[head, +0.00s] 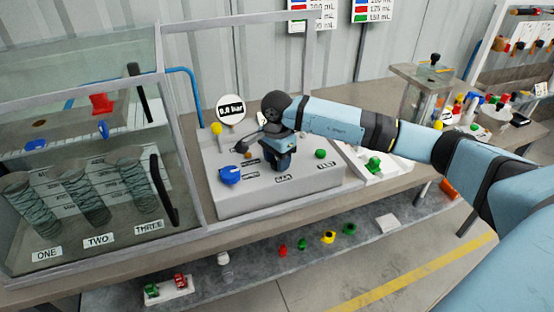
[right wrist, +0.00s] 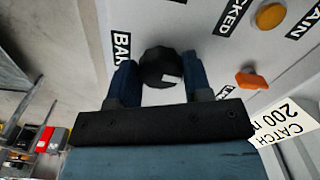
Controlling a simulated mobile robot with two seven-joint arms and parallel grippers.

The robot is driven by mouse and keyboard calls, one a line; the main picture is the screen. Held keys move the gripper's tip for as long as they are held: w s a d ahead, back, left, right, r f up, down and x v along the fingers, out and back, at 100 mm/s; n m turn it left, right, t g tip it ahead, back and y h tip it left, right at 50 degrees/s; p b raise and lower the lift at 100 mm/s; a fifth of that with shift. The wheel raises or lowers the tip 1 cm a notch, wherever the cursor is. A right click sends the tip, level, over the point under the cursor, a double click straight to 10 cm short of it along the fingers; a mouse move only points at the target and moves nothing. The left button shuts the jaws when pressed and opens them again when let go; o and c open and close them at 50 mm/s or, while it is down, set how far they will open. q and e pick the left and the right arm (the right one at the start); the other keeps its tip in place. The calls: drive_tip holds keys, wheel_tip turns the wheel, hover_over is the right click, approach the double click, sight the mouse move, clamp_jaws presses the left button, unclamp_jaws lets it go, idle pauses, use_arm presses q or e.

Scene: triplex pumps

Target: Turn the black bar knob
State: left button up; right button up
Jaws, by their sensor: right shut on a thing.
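The black bar knob (right wrist: 160,68) is round and faceted with a white mark on its face, and it shows in the right wrist view beside the BAR label (right wrist: 120,48). My right gripper (right wrist: 160,80) has one blue finger on each side of the knob and is shut on it. In the head view my right gripper (head: 281,161) reaches down onto the grey sloped panel (head: 300,198), just above the BAR label (head: 283,177). The knob is hidden there behind the gripper. The gauge sign (head: 230,109) behind the panel reads 0.0 bar. My left gripper is not in view.
A blue knob (head: 230,174) and a green knob (head: 321,154) flank my gripper on the panel. An orange knob (right wrist: 252,80) and a yellow button (right wrist: 270,15) lie to the right in the wrist view. A glass-walled case with cylinders (head: 82,200) stands on the left.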

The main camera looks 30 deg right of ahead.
drive_tip(key=m+b, duration=0.1)
drive_tip(key=m, duration=0.4)
drive_tip(key=shift+w, duration=0.15)
drive_tip(key=m, duration=0.2)
drive_tip(key=shift+m+b, duration=0.3)
drive_tip(key=shift+b, duration=0.05)
drive_tip(key=m, duration=0.4)
drive_tip(key=shift+w+d+m, duration=0.1)
drive_tip(key=shift+m, duration=0.2)
drive_tip(key=m, duration=0.5)
drive_tip(key=shift+d, duration=0.1)
drive_tip(key=m, duration=0.6)
drive_tip(key=shift+d, duration=0.15)
drive_tip(key=shift+m+p, duration=0.3)
drive_tip(key=shift+m, duration=0.2)
drive_tip(key=o, duration=0.9)
